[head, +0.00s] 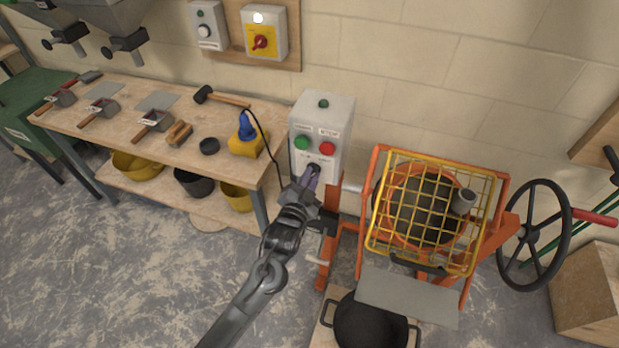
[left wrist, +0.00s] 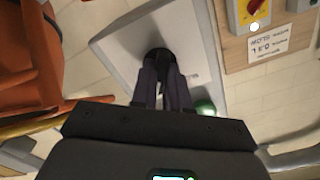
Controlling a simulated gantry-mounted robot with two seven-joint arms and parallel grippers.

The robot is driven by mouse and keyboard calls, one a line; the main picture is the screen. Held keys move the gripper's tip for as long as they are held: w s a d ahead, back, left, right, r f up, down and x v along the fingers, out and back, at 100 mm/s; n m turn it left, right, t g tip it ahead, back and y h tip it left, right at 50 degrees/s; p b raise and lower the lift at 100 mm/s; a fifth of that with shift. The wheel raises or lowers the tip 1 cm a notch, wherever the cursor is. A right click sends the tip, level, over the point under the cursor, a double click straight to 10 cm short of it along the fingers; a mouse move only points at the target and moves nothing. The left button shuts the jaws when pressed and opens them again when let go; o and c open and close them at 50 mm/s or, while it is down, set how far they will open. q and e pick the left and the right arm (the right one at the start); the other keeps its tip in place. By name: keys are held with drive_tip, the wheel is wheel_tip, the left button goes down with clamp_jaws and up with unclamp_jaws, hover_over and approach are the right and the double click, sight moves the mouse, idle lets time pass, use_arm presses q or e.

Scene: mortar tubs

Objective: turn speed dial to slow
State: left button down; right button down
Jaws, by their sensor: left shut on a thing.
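The speed dial (left wrist: 158,56) is a dark round knob on the front of the grey control box (head: 340,113). In the head view my left gripper covers most of it, and its setting cannot be read. My left gripper (head: 312,172) is at the lower part of the box face, and its fingers are shut on the dial. In the left wrist view the two dark fingers (left wrist: 163,80) reach the box face with the knob between their tips. A green button (head: 302,143) and a red button (head: 327,148) sit just above the gripper. My right gripper is not in view.
The orange mixer with a yellow guard grid (head: 432,165) stands right of the box, with a black handwheel (head: 535,235) beside it. A black tub (head: 370,325) is below. A workbench (head: 120,125) with tools is on the left. A yellow-and-red switch (head: 260,42) is on the wall.

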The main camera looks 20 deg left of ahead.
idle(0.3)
use_arm(q)
drive_tip(key=n+p, duration=0.6)
drive_tip(key=n, duration=0.7)
drive_tip(key=shift+r+n, duration=0.1)
drive_tip(key=shift+n, duration=0.3)
idle(0.4)
drive_tip(key=c, duration=1.1)
unclamp_jaws()
drive_tip(key=shift+s, duration=0.1)
